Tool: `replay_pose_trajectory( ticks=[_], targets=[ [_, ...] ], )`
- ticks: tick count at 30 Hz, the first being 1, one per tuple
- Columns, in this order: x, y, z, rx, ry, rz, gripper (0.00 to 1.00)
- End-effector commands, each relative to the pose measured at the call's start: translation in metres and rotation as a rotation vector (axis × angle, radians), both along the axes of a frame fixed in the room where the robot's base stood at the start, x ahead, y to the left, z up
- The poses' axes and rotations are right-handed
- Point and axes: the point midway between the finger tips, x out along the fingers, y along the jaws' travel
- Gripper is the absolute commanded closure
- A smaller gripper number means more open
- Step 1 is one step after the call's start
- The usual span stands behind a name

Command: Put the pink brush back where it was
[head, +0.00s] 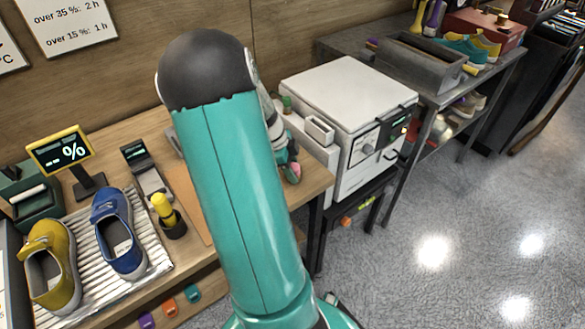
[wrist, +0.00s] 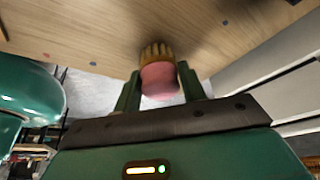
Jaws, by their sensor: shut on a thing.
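The pink brush (wrist: 158,79) is between the two green fingers of my gripper (wrist: 160,88) in the wrist view. Its tan bristles (wrist: 156,51) point away from my gripper, towards the wooden table top. I cannot tell whether they touch it. In the head view a bit of the pink brush (head: 293,173) shows just right of my arm, near the right end of the wooden table (head: 318,178). My arm hides most of my gripper there.
A white machine (head: 350,110) stands just right of the table end. To the left are a yellow brush (head: 163,207) in a dark holder (head: 175,228), a blue shoe (head: 118,235) and a yellow shoe (head: 50,268) on a ribbed tray (head: 152,262). A brown mat (head: 186,190) lies partly behind my arm.

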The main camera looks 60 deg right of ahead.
Motion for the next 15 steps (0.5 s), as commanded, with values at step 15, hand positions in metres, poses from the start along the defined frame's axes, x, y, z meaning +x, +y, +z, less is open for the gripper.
replay_pose_trajectory(
  ticks=[15],
  targets=[
    [0.0003,0.0002,-0.0015,0.0,0.0,0.0,0.37]
  ],
)
